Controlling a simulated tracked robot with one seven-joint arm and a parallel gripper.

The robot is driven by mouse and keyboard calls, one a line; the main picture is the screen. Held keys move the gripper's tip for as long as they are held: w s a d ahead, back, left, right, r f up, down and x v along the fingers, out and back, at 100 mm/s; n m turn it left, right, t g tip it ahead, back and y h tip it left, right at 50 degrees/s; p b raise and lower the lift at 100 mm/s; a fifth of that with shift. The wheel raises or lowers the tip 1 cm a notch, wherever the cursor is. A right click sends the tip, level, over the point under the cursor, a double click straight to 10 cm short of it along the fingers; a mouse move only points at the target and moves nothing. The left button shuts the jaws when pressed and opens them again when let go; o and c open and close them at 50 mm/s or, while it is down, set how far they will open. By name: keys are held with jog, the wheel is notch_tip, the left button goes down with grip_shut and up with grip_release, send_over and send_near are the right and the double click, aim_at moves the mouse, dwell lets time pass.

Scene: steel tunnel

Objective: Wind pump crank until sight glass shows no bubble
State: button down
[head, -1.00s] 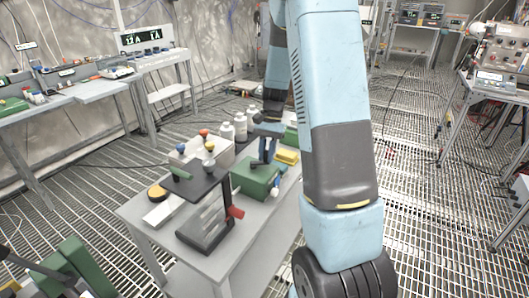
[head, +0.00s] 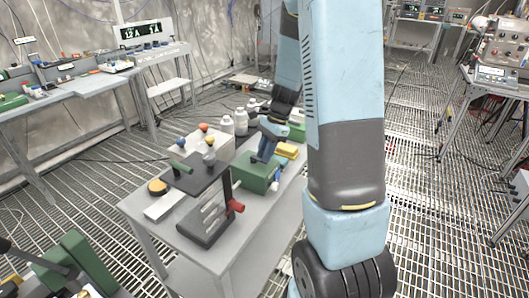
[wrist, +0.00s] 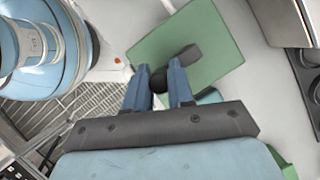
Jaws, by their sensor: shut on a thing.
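The pump looks to be the green box (head: 252,168) on the grey table; its green top (wrist: 205,30) fills the upper middle of the wrist view. A dark crank arm (wrist: 187,55) lies over that top, with a dark round knob (wrist: 158,79) at its end. My gripper (wrist: 159,76) has its two blue fingers on either side of the knob, shut on it. In the head view my gripper (head: 264,156) is low over the green box. A small blue part (head: 274,187) shows at the box's front right. I cannot make out a sight glass or bubble.
A dark stand (head: 208,205) with a red knob is close to the left of the pump on the table (head: 265,222). Other benches are farther off, over a grated floor.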

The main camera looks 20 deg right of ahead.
dwell(0.4)
jog(key=c, duration=1)
grip_release()
jog(key=shift+o, duration=0.2)
jog(key=shift+r, duration=0.1)
jog(key=s+v, duration=0.1)
jog(key=v, duration=1.2)
jog(key=shift+w+d+r, duration=0.15)
jog(key=shift+w+r, duration=0.1)
jog(key=shift+w, duration=0.2)
